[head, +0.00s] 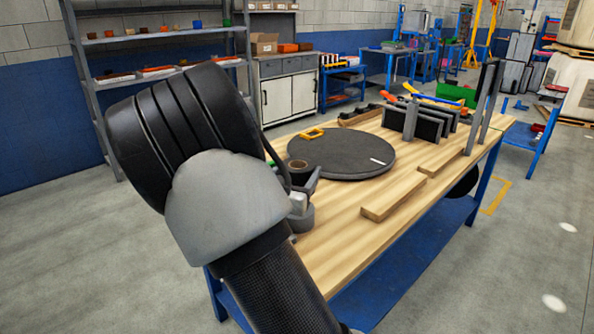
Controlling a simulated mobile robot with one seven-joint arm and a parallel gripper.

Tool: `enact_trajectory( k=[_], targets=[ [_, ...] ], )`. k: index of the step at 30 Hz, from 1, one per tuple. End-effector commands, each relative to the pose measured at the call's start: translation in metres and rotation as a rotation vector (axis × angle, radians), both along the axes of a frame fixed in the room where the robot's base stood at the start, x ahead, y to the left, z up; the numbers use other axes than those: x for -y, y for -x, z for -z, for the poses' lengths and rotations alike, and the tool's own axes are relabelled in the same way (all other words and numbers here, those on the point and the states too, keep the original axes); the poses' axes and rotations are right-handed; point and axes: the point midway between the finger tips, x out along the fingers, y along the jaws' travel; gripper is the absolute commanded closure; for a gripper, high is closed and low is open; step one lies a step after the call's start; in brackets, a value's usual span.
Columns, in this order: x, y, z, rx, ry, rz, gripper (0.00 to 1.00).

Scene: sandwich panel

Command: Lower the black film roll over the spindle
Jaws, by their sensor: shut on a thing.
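The black film roll (299,177) shows in the head view as a small dark cylinder with a brown core at its top. It is just right of my wrist, over the near left part of the workbench. My gripper (304,187) is shut on the roll, and my own arm hides much of both. A grey rounded piece (301,219) shows just below them; I cannot tell what it is. The spindle cannot be made out, so the roll's alignment with it cannot be judged.
Wooden bars (398,194) lie to the right. Dark upright panels (412,123) stand behind. The near bench top is partly clear.

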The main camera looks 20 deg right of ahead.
Motion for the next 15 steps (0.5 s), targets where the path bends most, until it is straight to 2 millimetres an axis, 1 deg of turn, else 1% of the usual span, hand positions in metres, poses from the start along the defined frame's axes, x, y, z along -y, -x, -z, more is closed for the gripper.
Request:
enact_trajectory(
  k=[1, 4, 15],
  targets=[
    [0.0002, -0.0004, 0.0081, 0.002, 0.001, 0.000, 0.60],
    [0.0000, -0.0005, 0.0131, 0.002, 0.001, 0.000, 0.60],
    [0.0000, -0.0006, 0.0140, 0.002, 0.001, -0.001, 0.60]
  ],
)
